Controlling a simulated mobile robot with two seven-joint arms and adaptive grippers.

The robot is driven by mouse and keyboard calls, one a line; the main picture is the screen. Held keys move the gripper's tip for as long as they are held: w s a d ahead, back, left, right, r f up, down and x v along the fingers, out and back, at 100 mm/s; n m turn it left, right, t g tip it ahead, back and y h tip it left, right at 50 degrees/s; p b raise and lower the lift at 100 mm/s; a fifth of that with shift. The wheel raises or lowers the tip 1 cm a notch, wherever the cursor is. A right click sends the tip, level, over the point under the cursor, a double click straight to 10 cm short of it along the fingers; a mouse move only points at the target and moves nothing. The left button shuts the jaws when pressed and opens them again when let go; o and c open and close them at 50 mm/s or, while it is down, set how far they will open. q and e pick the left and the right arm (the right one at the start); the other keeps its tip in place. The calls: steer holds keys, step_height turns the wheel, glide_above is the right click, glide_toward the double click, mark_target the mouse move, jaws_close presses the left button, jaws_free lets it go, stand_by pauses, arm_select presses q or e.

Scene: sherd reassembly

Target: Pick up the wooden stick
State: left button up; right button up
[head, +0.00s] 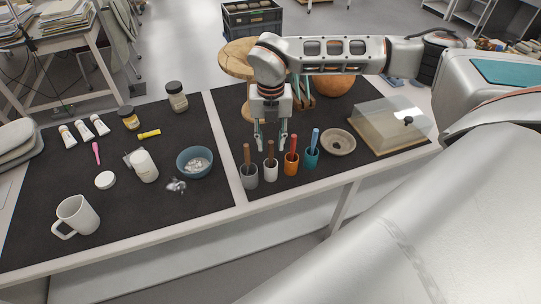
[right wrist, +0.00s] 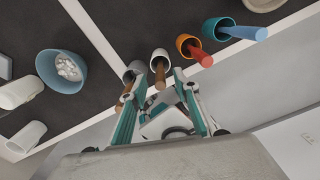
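Two brown sticks stand in cups at the front of the right mat. One brown stick (head: 247,153) is in a grey cup (head: 249,177). The other brown stick (head: 270,150) is in a white cup (head: 270,173). I cannot tell which is the wooden one. My right gripper (head: 270,145) points down above these cups, its fingers apart and nothing seen held. In the right wrist view the white cup's stick (right wrist: 160,75) shows between the fingertips, and the grey cup's stick (right wrist: 127,92) is partly hidden by the left finger. My left gripper is not in view.
An orange cup (head: 291,166) with a red stick and a teal cup (head: 312,158) with a blue stick stand close to the right. A beige bowl (head: 338,143) and a clear-covered box (head: 390,127) lie beyond. A blue bowl (head: 195,162) is left.

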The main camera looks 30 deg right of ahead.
mark_target(271, 158)
steer(key=shift+f, duration=1.7)
jaws_close()
steer(key=shift+r, duration=0.2)
step_height(271, 158, up, 20)
steer(key=shift+f, duration=0.15)
